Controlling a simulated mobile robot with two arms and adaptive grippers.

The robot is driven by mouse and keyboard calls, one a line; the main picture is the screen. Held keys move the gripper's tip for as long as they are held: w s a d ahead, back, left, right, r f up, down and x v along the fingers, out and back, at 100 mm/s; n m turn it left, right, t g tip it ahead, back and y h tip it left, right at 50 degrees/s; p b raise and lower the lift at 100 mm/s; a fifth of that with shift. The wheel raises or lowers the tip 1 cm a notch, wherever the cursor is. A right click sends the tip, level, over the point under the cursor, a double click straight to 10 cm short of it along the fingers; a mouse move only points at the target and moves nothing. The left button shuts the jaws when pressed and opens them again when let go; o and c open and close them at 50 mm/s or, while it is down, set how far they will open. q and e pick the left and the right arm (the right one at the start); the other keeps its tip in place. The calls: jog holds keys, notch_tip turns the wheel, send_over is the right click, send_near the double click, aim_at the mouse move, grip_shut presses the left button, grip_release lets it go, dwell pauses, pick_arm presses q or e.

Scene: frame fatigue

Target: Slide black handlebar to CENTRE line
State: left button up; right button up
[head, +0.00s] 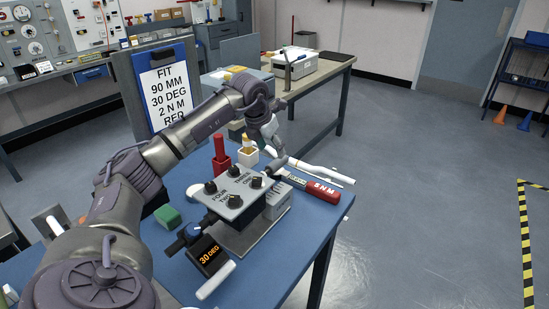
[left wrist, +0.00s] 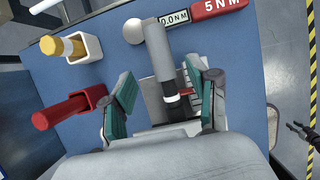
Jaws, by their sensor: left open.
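My left gripper (head: 274,148) is over the right side of the blue bench, above the grey fixture (head: 262,223). In the left wrist view its green-padded fingers (left wrist: 157,98) are apart, on either side of a bar. The bar has a grey upper part (left wrist: 166,50) and a black part (left wrist: 171,82), which I take for the handlebar, with a white ring (left wrist: 178,97) near its lower end. I cannot tell whether a finger touches it. No marking is readable as CENTRE. What looks like my right gripper (left wrist: 298,130) shows small at the right edge, its jaws unclear.
A panel with black knobs (head: 236,192), a 30 DEG display (head: 209,255) and a red 5 NM tool (head: 323,190) crowd the bench. A red post (head: 220,160) and a yellow post in a white holder (head: 247,150) stand close behind.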

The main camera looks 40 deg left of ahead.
pick_arm(q)
jog(key=v, duration=0.5)
jog(key=shift+f, duration=0.1)
dwell(0.4)
